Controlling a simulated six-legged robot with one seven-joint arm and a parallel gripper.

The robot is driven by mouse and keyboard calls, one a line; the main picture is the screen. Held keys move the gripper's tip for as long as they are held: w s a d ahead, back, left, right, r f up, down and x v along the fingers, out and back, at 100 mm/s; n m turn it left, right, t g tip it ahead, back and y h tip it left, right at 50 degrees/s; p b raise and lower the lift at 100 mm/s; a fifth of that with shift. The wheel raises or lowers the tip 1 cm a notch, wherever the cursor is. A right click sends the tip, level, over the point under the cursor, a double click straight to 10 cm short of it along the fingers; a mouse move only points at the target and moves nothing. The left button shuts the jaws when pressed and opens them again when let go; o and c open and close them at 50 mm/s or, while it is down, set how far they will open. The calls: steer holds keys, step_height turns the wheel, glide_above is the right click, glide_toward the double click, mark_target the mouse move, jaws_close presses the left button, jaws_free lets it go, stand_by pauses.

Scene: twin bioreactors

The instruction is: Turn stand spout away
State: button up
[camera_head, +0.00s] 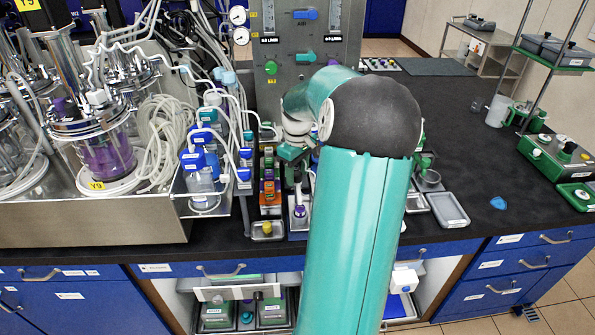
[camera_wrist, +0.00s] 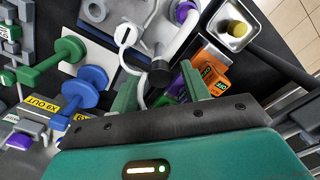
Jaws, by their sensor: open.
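In the wrist view a pale tube-like spout (camera_wrist: 182,38) runs down and left to a dark round end. It belongs to a small stand whose grey plate (camera_wrist: 122,12) shows behind it. My gripper (camera_wrist: 160,90) is open, its two green fingers on either side of the dark end. I cannot tell whether either finger touches it. A thin white hose loops beside the left finger. In the head view my gripper (camera_head: 291,160) is low over the black bench, partly hidden by my teal arm, and the spout is not clear there.
An orange block (camera_wrist: 208,72) is close to the right finger. Green (camera_wrist: 48,66) and blue (camera_wrist: 85,88) knobbed parts lie left. A small metal tray with a yellow cap (camera_wrist: 236,28) is upper right. In the head view, hoses and reactors (camera_head: 105,150) crowd the left; the bench's right is clearer.

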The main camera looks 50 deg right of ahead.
jaws_close()
steer(key=shift+m, duration=0.3)
steer(key=m, duration=1.1)
stand_by(0.4)
steer(key=shift+m, duration=0.3)
jaws_free()
steer(key=shift+r, duration=0.1)
